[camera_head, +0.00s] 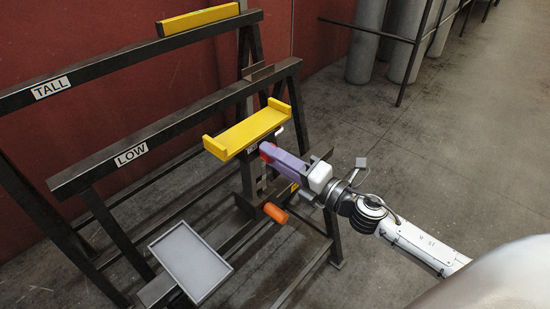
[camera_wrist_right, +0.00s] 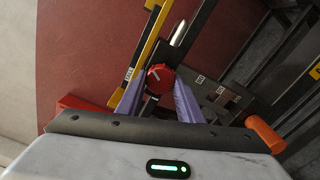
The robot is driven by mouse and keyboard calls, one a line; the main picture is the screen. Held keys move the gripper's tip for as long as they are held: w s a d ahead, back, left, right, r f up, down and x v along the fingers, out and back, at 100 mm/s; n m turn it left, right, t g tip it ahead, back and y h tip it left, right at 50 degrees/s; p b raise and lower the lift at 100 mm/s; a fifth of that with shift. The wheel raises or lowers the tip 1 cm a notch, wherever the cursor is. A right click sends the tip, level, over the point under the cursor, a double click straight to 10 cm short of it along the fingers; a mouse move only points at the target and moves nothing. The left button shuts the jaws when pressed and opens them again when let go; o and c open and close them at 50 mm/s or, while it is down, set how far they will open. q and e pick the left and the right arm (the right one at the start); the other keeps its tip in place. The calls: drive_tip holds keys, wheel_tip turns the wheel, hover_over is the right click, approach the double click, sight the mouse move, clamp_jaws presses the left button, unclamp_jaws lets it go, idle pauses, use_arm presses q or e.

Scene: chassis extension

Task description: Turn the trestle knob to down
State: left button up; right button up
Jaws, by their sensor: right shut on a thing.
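The red trestle knob (camera_wrist_right: 160,78) sits between the two purple fingers of my right gripper (camera_wrist_right: 158,92) in the right wrist view. The fingers are shut on its sides. A short white mark shows on the knob's face, toward its upper left in that view. In the head view my right gripper (camera_head: 285,163) reaches in from the right to the trestle (camera_head: 130,154), just below the yellow cradle (camera_head: 245,130). There only a bit of the red knob (camera_head: 267,150) shows at the fingertips; the rest is hidden. My left gripper is not in view.
An orange handle (camera_head: 276,213) sticks out below my right gripper. A grey tray (camera_head: 190,262) is at the lower front. A taller trestle with a TALL label (camera_head: 50,87) stands behind the LOW one. Grey cylinders (camera_head: 365,45) stand at the back; the right floor is open.

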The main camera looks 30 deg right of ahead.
drive_tip(key=shift+f+n+b, duration=0.1)
drive_tip(key=shift+n+b, duration=0.35)
drive_tip(key=shift+n, duration=2.65)
drive_tip(key=shift+n, duration=0.3)
drive_tip(key=o, duration=1.1)
drive_tip(key=shift+c, duration=0.2)
drive_tip(key=shift+d, duration=0.1)
